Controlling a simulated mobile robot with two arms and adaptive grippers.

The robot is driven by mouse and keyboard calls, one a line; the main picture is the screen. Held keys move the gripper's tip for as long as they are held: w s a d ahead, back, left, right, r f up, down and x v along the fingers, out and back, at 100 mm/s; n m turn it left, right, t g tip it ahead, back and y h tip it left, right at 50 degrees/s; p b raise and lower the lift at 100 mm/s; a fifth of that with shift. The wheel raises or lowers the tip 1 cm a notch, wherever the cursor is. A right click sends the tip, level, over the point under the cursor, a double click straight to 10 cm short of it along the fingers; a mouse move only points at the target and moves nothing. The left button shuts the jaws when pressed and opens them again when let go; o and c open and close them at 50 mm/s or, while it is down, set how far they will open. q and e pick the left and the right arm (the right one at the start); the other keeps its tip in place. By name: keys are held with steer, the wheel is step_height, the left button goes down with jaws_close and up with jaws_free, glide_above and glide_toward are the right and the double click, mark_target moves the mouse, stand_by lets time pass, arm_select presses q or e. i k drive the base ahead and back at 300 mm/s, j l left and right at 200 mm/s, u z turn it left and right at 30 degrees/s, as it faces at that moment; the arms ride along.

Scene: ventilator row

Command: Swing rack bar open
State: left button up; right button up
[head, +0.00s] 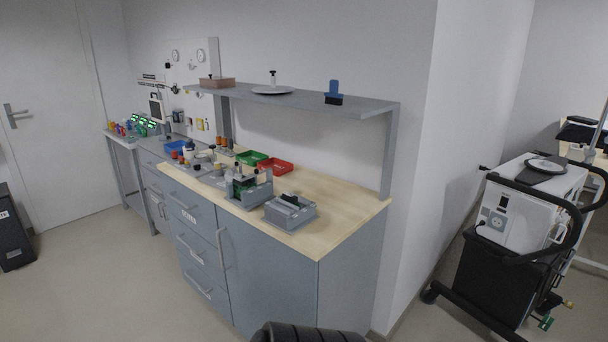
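A small grey rack (257,193) stands on the wooden bench top (333,213), near its front edge. It holds upright dark green and pale items. A bar on this rack cannot be made out for certain at this size. A second grey block-like holder (289,213) with a dark item on top stands to its right, close to the front edge. Neither of my grippers can be seen. Only a black ribbed part, probably mine, shows at the bottom edge, below the bench front.
A grey shelf (359,106) spans above the bench on side supports. Green (251,158) and red (276,166) trays lie behind the rack. A wheeled machine (528,210) with black handles stands at the right. Floor is clear at front left.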

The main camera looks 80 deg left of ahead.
mark_target(256, 172)
steer(key=u, duration=2.3)
steer(key=i+j, duration=0.05)
